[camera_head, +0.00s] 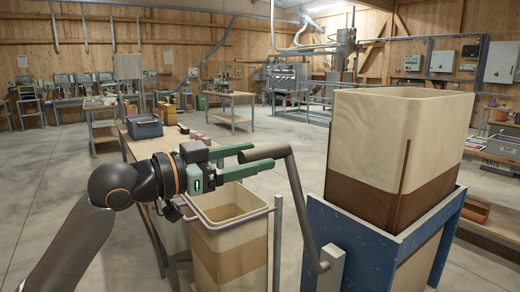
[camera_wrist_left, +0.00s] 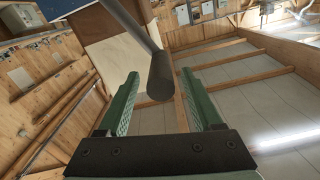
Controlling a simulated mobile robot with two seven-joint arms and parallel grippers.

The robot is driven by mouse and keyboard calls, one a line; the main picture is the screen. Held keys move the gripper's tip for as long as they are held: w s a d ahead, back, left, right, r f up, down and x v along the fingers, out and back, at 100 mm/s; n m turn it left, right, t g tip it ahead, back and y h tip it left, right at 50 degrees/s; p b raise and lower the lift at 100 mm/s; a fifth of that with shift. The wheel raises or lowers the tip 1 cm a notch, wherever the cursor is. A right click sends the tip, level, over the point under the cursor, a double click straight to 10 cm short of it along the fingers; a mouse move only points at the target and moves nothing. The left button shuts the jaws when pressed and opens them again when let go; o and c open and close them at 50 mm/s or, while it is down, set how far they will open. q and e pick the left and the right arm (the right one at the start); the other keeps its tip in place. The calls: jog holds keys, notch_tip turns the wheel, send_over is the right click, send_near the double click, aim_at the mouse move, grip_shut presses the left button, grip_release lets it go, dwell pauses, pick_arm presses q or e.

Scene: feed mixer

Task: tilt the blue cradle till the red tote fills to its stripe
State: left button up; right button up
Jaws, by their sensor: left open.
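The blue cradle (camera_head: 375,245) stands at the right and holds a tall cream bin (camera_head: 395,125) whose lower part looks brown. A bent grey lever (camera_head: 302,205) rises from the cradle's near side. My left gripper (camera_head: 264,160) is open, with its green fingers on either side of the lever's grip end. In the wrist view the dark grip (camera_wrist_left: 160,78) lies between the fingers, with a gap visible to each. I cannot pick out the red tote for sure; a reddish-brown container (camera_head: 475,208) shows partly behind the cradle. My right gripper is not in view.
A cream and tan bin (camera_head: 230,245) with a mauve rim stands below my left gripper. A wooden table (camera_head: 150,150) with a grey crate (camera_head: 145,127) and small boxes is behind it. Workbenches and machines line the far wall. Open concrete floor lies at the left.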

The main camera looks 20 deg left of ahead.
pick_arm(q)
jog(key=shift+x, duration=1.2)
grip_shut()
dwell(0.6)
